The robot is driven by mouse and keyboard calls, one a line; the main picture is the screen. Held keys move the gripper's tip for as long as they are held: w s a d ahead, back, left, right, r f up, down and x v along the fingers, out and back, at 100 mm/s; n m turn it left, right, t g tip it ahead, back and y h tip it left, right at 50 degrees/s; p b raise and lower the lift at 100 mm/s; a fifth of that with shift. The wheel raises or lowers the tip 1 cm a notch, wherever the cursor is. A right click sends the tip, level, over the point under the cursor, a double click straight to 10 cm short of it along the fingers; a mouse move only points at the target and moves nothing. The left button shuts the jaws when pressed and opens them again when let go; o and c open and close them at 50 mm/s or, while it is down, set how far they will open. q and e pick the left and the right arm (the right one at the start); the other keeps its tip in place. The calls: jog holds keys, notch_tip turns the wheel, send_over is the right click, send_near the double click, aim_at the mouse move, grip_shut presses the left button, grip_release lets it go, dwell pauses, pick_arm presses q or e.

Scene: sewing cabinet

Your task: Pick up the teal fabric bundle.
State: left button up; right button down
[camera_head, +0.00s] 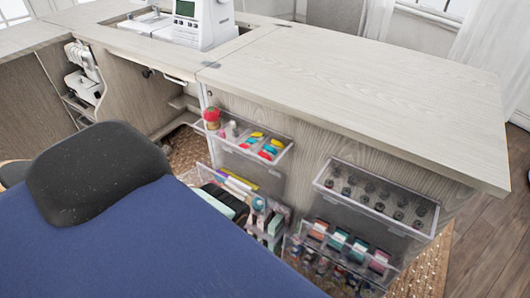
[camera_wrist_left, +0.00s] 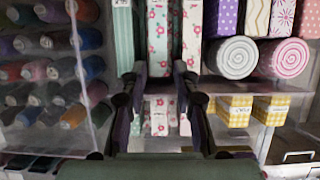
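In the left wrist view my left gripper (camera_wrist_left: 160,74) is open, its two dark fingers apart and pointing at a shelf of folded fabrics. Nothing shows gripped between them. A teal-green striped fabric bundle (camera_wrist_left: 124,40) stands upright just left of the fingertips. Two pale floral bundles, one mint-toned (camera_wrist_left: 158,32) and one white (camera_wrist_left: 191,32), stand beside it, ahead of the gap between the fingers. The fingers hide the lower parts of these bundles, so I cannot tell whether they touch. Neither gripper shows in the head view.
Rolled fabrics (camera_wrist_left: 237,58) and yellow checked boxes (camera_wrist_left: 233,110) sit right. In the head view, clear bins (camera_head: 376,205) hang below the wooden tabletop (camera_head: 370,80); a sewing machine (camera_head: 212,25) stands behind. Wooden floor is free at right.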

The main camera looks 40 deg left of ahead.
pick_arm(q)
jog(key=b+x, duration=0.1)
jog(key=x, duration=0.3)
jog(key=shift+w+r, duration=0.1)
jog(key=shift+r, duration=0.1)
jog(key=shift+c, duration=0.2)
grip_shut()
